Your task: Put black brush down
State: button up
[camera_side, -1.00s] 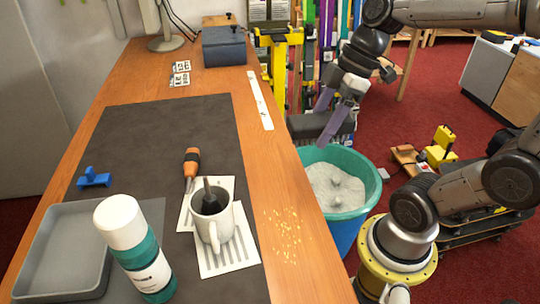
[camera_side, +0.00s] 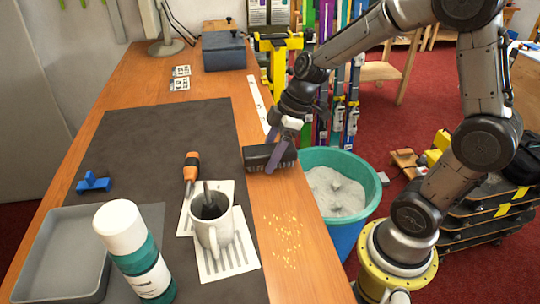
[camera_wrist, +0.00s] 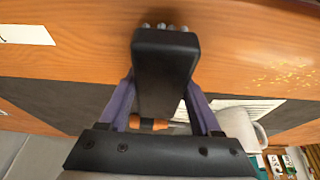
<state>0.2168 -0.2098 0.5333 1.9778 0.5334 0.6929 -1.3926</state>
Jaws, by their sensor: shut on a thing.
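The black brush (camera_side: 262,158) is between the purple fingers of my gripper (camera_side: 278,157), which is shut on it.
An orange screwdriver (camera_side: 191,168), a blue part (camera_side: 93,182), a grey tray (camera_side: 40,285) and a teal-and-white bottle (camera_side: 140,262) are nearby. A teal bucket (camera_side: 362,175) stands right of the bench. The mat's far part (camera_side: 170,125) is clear.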

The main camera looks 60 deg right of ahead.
jog(key=shift+f, duration=0.3)
jog(key=shift+f, duration=0.1)
